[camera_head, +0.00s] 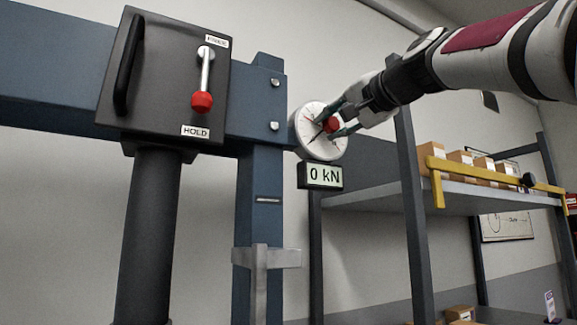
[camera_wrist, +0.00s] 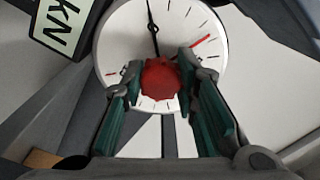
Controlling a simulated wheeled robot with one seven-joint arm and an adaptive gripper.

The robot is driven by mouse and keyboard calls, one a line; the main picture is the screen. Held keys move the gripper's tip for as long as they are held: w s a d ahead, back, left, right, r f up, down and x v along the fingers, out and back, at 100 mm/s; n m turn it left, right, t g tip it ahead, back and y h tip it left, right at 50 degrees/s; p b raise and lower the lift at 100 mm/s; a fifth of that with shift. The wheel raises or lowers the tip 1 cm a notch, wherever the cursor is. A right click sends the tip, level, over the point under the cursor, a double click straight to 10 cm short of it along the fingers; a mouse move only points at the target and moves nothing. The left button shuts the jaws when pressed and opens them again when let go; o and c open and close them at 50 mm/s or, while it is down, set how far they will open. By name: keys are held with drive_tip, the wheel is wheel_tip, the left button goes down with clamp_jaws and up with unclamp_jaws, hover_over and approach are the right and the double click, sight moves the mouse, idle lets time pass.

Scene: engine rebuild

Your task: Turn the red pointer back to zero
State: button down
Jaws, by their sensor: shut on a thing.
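The round white gauge (camera_head: 310,147) is fixed to the blue frame and also shows in the wrist view (camera_wrist: 118,38). My gripper (camera_head: 334,121) is shut on the red knob (camera_wrist: 161,77) at the dial's centre, one green-padded finger on each side. In the wrist view the red pointer (camera_wrist: 201,44) lies toward the upper right. The black needle (camera_wrist: 153,30) points almost straight up there, apart from the red pointer. A short red mark (camera_wrist: 110,74) shows at the dial's left. My fingers and the knob hide part of the lower dial.
A display (camera_head: 323,176) below the gauge reads 0 kN. Left of it, a dark box (camera_head: 160,70) carries a red-tipped lever (camera_head: 202,101) pointing to HOLD. A shelf rack (camera_head: 410,200) with cartons and a yellow bar (camera_head: 490,174) stands behind my arm at the right.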

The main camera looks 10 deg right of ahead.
drive_tip(key=n+b, duration=0.2)
drive_tip(key=n, duration=0.4)
drive_tip(key=shift+w+f+n, duration=0.1)
drive_tip(key=shift+f+n, duration=0.05)
drive_tip(key=shift+n, duration=0.15)
drive_tip(key=n+b, duration=0.1)
drive_tip(key=n, duration=0.5)
drive_tip(key=shift+n+b, duration=0.3)
drive_tip(key=c, duration=1.2)
unclamp_jaws()
drive_tip(key=shift+c, duration=0.2)
